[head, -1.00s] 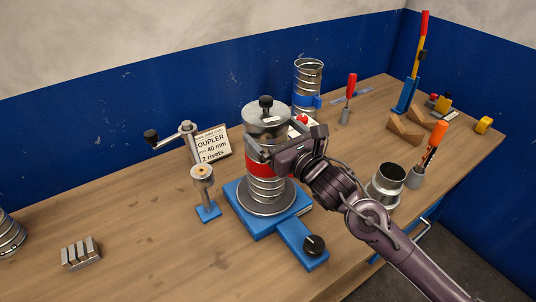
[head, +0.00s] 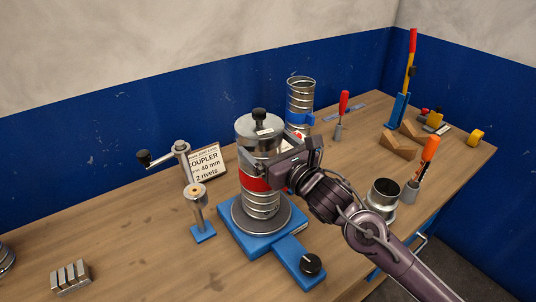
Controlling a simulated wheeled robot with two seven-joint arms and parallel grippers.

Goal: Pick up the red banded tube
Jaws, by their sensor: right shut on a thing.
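The red banded tube (head: 254,183) is a ribbed metal duct with a red band, standing upright over a round dark disc (head: 285,227) on a blue base (head: 230,237). A metal cap (head: 258,128) with a black knob sits at its top. My right gripper (head: 273,175) is shut on the tube from the right, near the red band. The fingertips are partly hidden against the tube. A rim of the disc shows around the tube's lower end; I cannot tell whether a small gap lies between them. My left gripper is not in view.
A crank post (head: 196,195) and a sign (head: 207,163) stand left of the tube. A blue banded tube (head: 300,95) stands behind. A metal collar (head: 382,193) and an orange-handled tool (head: 430,148) are near my right arm. The bench's left middle is clear.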

